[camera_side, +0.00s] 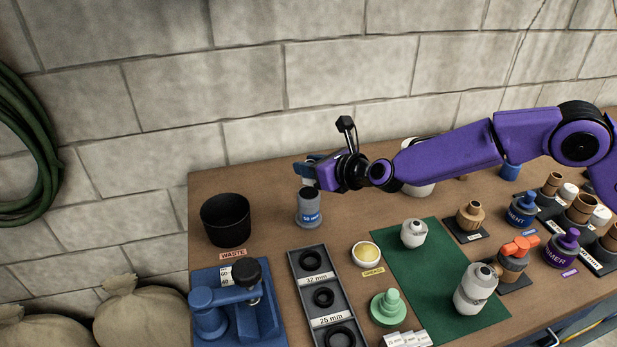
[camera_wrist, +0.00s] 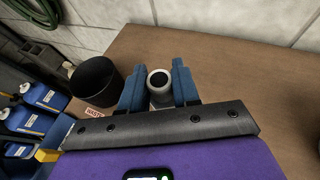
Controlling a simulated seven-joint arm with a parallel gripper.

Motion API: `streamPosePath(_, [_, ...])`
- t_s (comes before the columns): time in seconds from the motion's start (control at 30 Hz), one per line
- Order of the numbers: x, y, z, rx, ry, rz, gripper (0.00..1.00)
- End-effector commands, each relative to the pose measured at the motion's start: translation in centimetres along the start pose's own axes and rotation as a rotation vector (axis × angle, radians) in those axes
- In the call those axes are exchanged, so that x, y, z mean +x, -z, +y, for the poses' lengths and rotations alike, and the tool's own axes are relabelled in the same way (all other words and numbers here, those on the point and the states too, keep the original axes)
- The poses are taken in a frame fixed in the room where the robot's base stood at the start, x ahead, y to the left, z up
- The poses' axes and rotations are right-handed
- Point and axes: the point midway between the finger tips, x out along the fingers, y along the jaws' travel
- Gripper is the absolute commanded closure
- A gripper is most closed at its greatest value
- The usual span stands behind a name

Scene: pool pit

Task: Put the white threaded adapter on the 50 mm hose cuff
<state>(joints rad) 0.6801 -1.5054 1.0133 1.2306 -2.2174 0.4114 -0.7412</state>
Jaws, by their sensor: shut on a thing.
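In the side view my gripper (camera_side: 311,170) is at the top of the cuff. A pale, round-topped part shows there, just below the fingers. Threads are not visible, and I cannot tell how far the adapter sits over the cuff.
A black waste bin (camera_side: 226,220) stands close left of the cuff. In front are a blue clamp device (camera_side: 235,306), a ring tray (camera_side: 299,262) and a grease pot (camera_side: 366,253). A green mat (camera_side: 432,262) holds white fittings.

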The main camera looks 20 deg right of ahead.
Motion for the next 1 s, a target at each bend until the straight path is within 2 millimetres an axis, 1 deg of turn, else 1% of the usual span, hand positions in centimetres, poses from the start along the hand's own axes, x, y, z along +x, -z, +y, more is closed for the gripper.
streamPosePath(0.13, [1.0, 0.6, 0.1, -0.001, 0.000, 0.000, 0.99])
streamPosePath(0.2, [1.4, 1.6, 0.0, -0.003, 0.000, 0.002, 0.99])
streamPosePath(0.37, [1.9, 3.1, 0.0, -0.002, 0.001, 0.000, 0.99])
streamPosePath(0.8, [2.1, 3.5, 0.1, 0.000, 0.000, 0.000, 0.99])
streamPosePath(0.83, [2.1, 3.5, 0.1, 0.000, 0.000, 0.000, 0.63])
streamPosePath(0.9, [2.1, 3.5, 0.1, 0.000, 0.000, 0.000, 0.43])
streamPosePath(1.0, [2.1, 3.5, 0.1, 0.000, 0.000, 0.000, 0.43])
